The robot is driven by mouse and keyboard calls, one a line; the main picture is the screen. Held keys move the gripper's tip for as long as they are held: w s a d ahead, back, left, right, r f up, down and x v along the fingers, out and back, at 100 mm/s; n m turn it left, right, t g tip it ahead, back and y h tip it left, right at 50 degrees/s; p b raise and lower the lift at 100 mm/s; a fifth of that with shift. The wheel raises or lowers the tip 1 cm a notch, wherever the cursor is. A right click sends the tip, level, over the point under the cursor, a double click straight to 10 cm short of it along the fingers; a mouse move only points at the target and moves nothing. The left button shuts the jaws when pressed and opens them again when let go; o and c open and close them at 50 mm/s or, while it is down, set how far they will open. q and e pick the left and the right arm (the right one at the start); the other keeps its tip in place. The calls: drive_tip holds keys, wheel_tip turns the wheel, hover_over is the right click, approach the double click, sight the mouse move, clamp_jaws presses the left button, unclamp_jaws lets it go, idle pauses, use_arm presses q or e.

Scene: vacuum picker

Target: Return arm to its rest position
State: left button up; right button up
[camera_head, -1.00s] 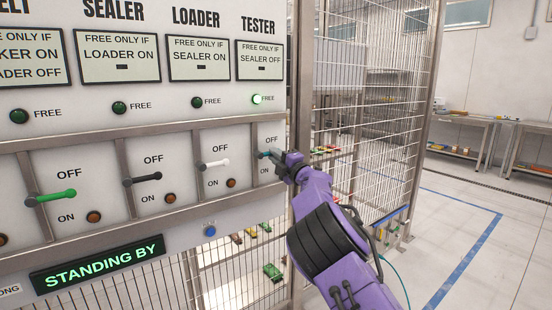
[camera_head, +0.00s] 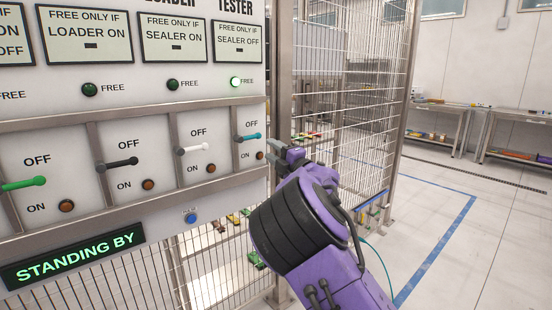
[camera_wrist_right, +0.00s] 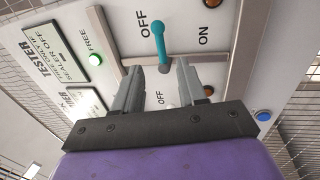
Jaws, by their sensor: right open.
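My right gripper (camera_head: 291,157) is open and empty, just right of and below the blue tester lever in the head view. In the right wrist view its two grey fingers (camera_wrist_right: 153,88) stand apart, with the teal lever (camera_wrist_right: 161,45) beyond them. The tester lever (camera_head: 250,137) is apart from the fingers and lies sideways between the OFF and ON marks. My purple right arm reaches in from the lower right. My left gripper is not in view.
The switch panel (camera_head: 140,215) fills the left, with a white lever (camera_head: 192,150), a black lever (camera_head: 118,164) and a green lever (camera_head: 22,184). A lit green lamp (camera_head: 235,82) is above the tester lever. A wire fence (camera_head: 350,90) stands behind; open floor (camera_head: 440,190) lies right.

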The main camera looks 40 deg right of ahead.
drive_tip(key=shift+v, duration=0.8)
